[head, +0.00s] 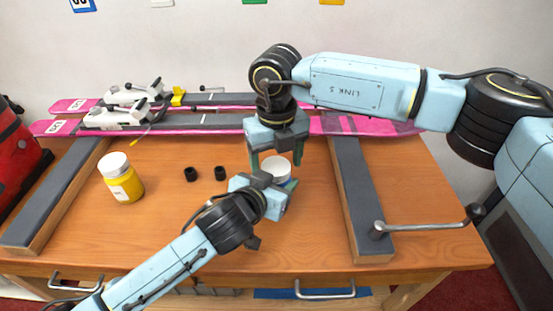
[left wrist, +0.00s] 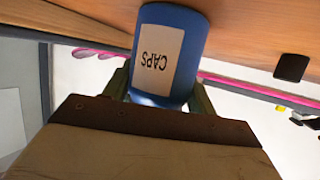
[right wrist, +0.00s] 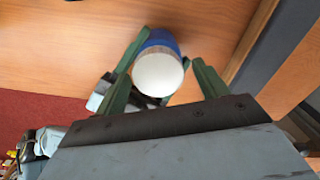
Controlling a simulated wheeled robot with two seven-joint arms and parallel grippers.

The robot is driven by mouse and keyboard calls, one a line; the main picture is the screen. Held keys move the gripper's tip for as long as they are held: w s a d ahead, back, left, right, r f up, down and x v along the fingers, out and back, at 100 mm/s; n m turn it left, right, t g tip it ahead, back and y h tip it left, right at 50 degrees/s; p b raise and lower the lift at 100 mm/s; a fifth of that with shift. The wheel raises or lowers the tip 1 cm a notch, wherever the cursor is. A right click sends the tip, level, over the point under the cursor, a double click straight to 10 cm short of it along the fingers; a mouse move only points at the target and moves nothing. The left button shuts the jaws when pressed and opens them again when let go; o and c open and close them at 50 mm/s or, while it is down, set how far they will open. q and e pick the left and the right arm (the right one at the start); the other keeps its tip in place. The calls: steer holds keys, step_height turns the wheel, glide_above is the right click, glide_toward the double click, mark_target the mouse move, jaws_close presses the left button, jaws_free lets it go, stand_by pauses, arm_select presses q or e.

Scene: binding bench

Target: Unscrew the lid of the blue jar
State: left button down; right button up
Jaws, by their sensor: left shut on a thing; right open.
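The blue jar (left wrist: 172,50) stands on the bench with a white label reading CAPS. Its white lid (head: 276,168) is on top and also shows in the right wrist view (right wrist: 158,74). My left gripper (head: 268,190) is shut on the jar's body from the front, with a finger on each side. My right gripper (head: 278,160) points down from above at the lid. In the right wrist view its green fingers (right wrist: 168,65) are open, on either side of the lid, with a gap visible on the right side.
A yellow jar (head: 122,180) with a white lid stands at the left. Two small black caps (head: 190,174) (head: 221,173) lie between the jars. Pink skis (head: 220,123) lie along the back. Grey-topped rails (head: 357,195) flank the work area, the right one with a crank handle (head: 430,226).

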steer(key=shift+s+a+r, duration=0.1)
steer(key=shift+r, duration=2.2)
steer(key=shift+c, duration=0.3)
steer(key=m, duration=0.2)
steer(key=r+m, duration=0.1)
steer(key=m, duration=0.3)
steer(key=shift+r+m, duration=0.3)
steer(key=m, duration=0.1)
steer(key=r+m, duration=0.1)
steer(key=m, duration=0.4)
steer(key=shift+r+m, duration=0.3)
steer(key=shift+m, duration=0.1)
steer(key=shift+f, duration=3.95)
steer(key=shift+c, duration=0.2)
steer(key=c, duration=1)
